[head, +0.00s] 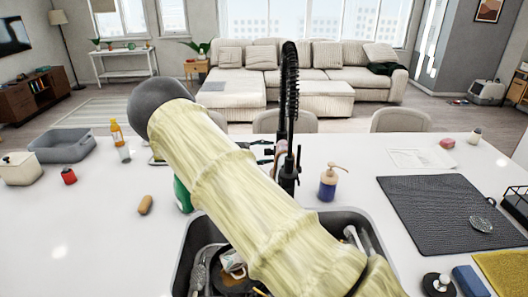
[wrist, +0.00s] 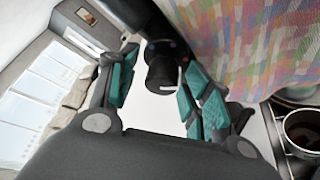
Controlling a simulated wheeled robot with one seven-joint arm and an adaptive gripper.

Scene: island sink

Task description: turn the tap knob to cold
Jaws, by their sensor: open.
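The black tap (head: 288,178) with its coiled spring hose stands behind the sink (head: 186,250). In the wrist view, a black cylindrical tap part, apparently the knob (wrist: 161,75), lies between my fingers; it has a white mark on its end. Small red and blue marks show on the black body just behind it. My gripper (wrist: 160,62) is open, with one teal-padded finger on each side of this part; whether either pad touches it I cannot tell. In the head view my arm hides most of the gripper, and only dark finger parts show beside the tap.
A soap bottle (head: 328,183) stands right of the tap. A green item (head: 182,194) is partly hidden left of my arm. The sink holds dishes and utensils. A dark drying mat (head: 440,212) lies at right. The left counter has clear room around a cork-coloured piece (head: 145,204).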

